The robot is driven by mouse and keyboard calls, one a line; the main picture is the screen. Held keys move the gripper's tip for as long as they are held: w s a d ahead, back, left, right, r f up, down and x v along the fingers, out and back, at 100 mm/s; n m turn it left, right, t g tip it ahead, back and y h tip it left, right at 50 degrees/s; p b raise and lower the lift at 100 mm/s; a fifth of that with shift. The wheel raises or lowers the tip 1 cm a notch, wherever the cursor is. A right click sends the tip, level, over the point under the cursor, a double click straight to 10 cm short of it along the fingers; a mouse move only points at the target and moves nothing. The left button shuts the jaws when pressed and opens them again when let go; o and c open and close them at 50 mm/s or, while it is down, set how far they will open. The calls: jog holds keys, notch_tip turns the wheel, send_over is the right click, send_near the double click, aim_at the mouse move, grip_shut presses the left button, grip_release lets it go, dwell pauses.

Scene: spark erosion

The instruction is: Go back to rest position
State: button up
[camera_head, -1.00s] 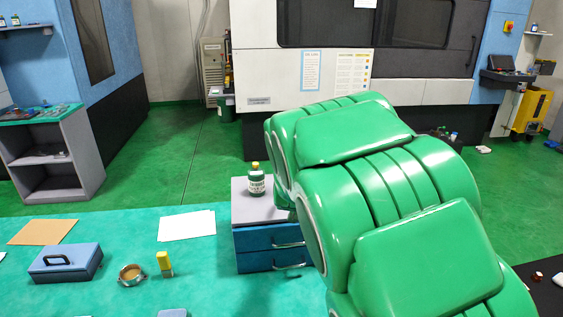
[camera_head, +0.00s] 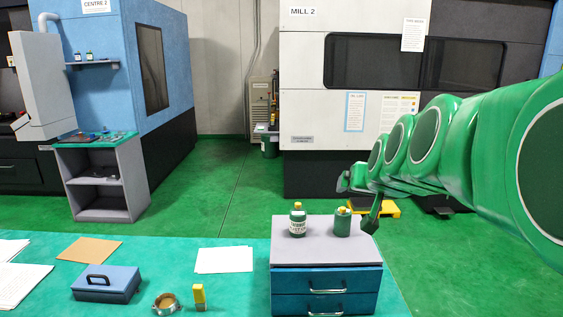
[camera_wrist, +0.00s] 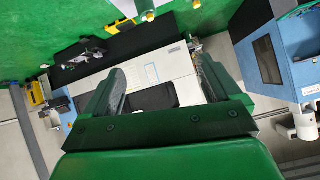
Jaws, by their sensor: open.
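My green arm reaches in from the right in the head view. My gripper (camera_wrist: 165,85) shows in the wrist view with its two fingers apart and nothing between them. In the head view, the dark end of my arm hangs just right of the drawer unit's top, and its fingers are hard to make out there. My gripper is apart from the bottles, as far as I can tell.
A blue drawer unit (camera_head: 326,277) stands on the green table (camera_head: 230,300), with two green yellow-capped bottles (camera_head: 297,222) (camera_head: 342,222) on top. A blue box (camera_head: 105,284), a brass ring (camera_head: 166,303) and a yellow-topped item (camera_head: 199,296) lie left.

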jog(key=s+a+f+g, duration=0.1)
jog(key=s+f+g, duration=0.3)
jog(key=s, duration=0.7)
jog(key=s+f+n+g, duration=0.1)
jog(key=s+f+g, duration=0.3)
jog(key=s+f, duration=0.5)
jog(key=s+a+f+n+g, duration=0.1)
jog(key=s+f+g, duration=0.3)
jog(key=s, duration=0.9)
notch_tip(320, 180, down, 2)
jog(key=shift+s+a+f, duration=0.25)
jog(key=shift+s+a, duration=0.1)
jog(key=shift+s, duration=0.05)
